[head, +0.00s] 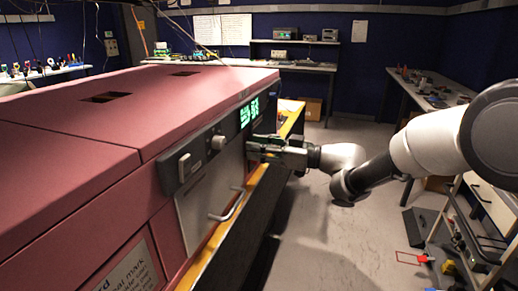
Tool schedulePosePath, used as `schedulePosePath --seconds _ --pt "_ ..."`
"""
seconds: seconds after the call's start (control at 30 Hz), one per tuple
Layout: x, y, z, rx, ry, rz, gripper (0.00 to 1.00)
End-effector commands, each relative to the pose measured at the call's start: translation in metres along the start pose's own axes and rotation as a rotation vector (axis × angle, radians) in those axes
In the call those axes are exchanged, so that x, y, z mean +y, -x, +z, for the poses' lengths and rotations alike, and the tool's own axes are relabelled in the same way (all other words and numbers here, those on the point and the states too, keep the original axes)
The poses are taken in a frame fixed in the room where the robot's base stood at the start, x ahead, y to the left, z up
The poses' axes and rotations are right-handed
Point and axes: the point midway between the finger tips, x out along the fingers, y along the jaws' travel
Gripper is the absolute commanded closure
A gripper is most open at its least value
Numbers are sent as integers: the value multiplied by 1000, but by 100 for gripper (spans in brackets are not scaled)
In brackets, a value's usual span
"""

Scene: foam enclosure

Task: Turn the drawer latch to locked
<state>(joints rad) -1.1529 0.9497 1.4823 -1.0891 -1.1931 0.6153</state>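The dark control strip (200,150) on the front of the red enclosure carries a pale upright bar-shaped piece (185,166) at its left and a round knob (218,142) to the right of it. I cannot tell for certain which of these is the drawer latch. Below the strip is a grey drawer front (208,199) with a curved bar handle (228,206); the drawer looks shut. My gripper (259,150) points left toward the enclosure front, right of the knob and below the green display. It appears apart from the knob and the bar. Its fingertips are too small to read.
A green lit display (249,112) sits at the strip's right end. A yellow-edged ledge (225,233) runs along the enclosure front below the drawer. Open floor (320,235) lies right of it. A cart or rack (480,235) stands at the lower right, benches at the back.

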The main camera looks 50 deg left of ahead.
Motion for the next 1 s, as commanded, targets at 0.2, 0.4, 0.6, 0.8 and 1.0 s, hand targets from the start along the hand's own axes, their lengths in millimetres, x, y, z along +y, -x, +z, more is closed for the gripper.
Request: schedulePosePath --seconds 0.2,0.4,0.6,0.8,1.0 --pt "0 0 0 -1 0 0 77" --pt "0 0 0 -1 0 0 100" --pt "0 0 0 -1 4 0 100" --pt "-2 0 0 -1 49 0 100" --pt "-5 0 0 -1 167 0 100"
